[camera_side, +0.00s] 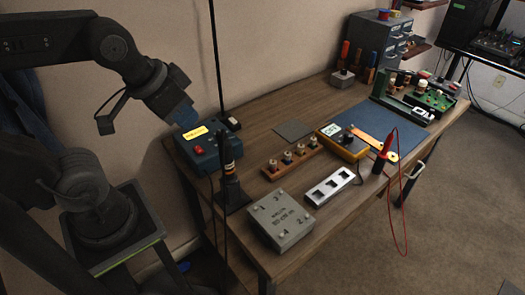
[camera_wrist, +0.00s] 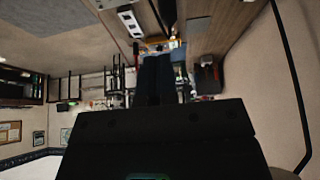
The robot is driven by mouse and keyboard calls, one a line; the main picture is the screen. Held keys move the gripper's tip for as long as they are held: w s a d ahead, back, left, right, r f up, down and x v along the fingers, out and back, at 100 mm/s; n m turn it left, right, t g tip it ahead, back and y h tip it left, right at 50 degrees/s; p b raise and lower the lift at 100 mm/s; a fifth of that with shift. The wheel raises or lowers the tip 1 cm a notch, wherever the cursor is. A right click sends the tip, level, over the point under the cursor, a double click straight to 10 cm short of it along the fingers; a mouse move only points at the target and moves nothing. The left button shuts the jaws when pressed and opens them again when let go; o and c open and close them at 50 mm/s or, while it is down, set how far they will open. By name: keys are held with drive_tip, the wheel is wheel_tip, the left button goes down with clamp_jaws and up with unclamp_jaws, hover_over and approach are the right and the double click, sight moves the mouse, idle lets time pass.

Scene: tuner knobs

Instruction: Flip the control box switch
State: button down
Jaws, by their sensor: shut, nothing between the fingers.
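The control box (camera_side: 207,143) is a dark blue-grey box with a yellow label and a red knob or button. It stands at the back left corner of the wooden bench (camera_side: 256,145) in the side view. A small black piece with a light top (camera_side: 232,123) sits at its back right; I cannot tell if it is the switch. My gripper (camera_side: 187,118) hangs above and slightly left of the box, apart from it. Its dark blue fingers (camera_wrist: 156,80) are together and empty in the wrist view. A dark box with a red spot (camera_wrist: 208,78) shows right of them.
A soldering-iron-like tool in a black stand (camera_side: 233,185) rises right of the control box. A thin dark pole crosses near my gripper.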

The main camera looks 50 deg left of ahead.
idle(0.3)
drive_tip(key=g, duration=0.6)
hover_over(200, 151)
wheel_tip(200, 151, down, 8)
drive_tip(key=shift+a, duration=0.1)
wheel_tip(200, 151, down, 14)
drive_tip(key=shift+f, duration=0.1)
